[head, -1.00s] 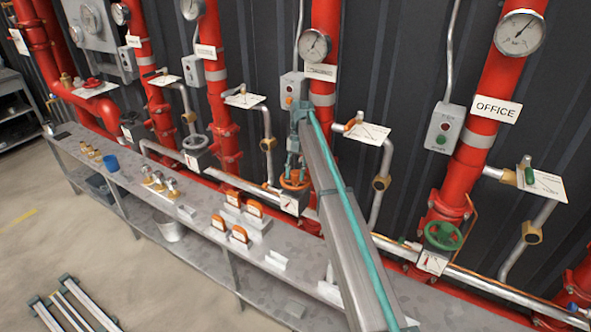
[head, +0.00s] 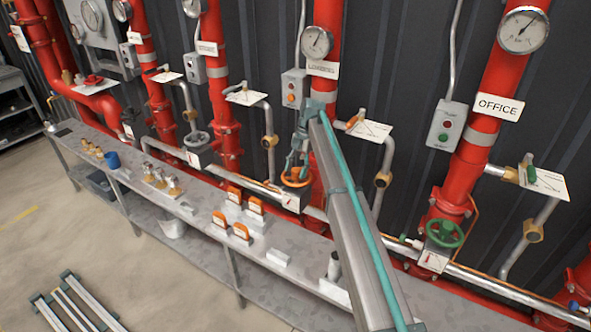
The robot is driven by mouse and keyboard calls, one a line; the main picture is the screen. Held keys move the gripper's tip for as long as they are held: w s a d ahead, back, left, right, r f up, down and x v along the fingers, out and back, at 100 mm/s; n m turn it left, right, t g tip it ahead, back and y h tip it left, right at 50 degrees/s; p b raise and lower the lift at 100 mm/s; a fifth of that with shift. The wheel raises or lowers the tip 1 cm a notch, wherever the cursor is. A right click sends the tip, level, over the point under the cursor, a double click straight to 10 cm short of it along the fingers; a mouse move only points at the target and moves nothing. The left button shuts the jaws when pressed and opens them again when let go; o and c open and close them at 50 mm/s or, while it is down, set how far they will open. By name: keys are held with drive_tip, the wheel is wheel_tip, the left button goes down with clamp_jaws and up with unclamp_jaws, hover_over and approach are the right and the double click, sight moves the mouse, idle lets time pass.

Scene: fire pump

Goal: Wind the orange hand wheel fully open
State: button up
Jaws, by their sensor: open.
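The orange hand wheel (head: 297,178) sits low on the red riser labelled as the loading one, above a small white indicator plate (head: 291,201). My gripper (head: 296,170) points down at the wheel from above, its fingers at or just over the rim. The jaws look open; whether they touch the wheel is too small to tell. My arm covers part of the pipe right of the wheel.
A green hand wheel (head: 444,234) is on the OFFICE riser to the right, and a grey one (head: 197,138) is to the left. Pipes and gauges crowd the wall behind.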

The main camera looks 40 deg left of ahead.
drive_tip(key=m, duration=0.1)
drive_tip(key=m+y, duration=0.1)
drive_tip(key=m, duration=0.1)
drive_tip(key=shift+w+d, duration=0.2)
drive_tip(key=m, duration=0.2)
drive_tip(key=m+y, duration=0.1)
drive_tip(key=m, duration=0.1)
drive_tip(key=m+t+y+b, duration=0.1)
drive_tip(key=m, duration=0.1)
drive_tip(key=shift+s+d+f, duration=0.1)
drive_tip(key=shift+s+d, duration=0.05)
drive_tip(key=shift+s, duration=0.1)
drive_tip(key=shift+w+m+t+y, duration=0.1)
drive_tip(key=shift+m+t+y, duration=0.3)
drive_tip(key=shift+m, duration=0.8)
drive_tip(key=m+t, duration=0.1)
drive_tip(key=m, duration=0.2)
drive_tip(key=shift+m+b, duration=0.3)
drive_tip(key=shift+b, duration=0.1)
drive_tip(key=m+t, duration=0.2)
drive_tip(key=m, duration=0.2)
drive_tip(key=shift+y, duration=0.4)
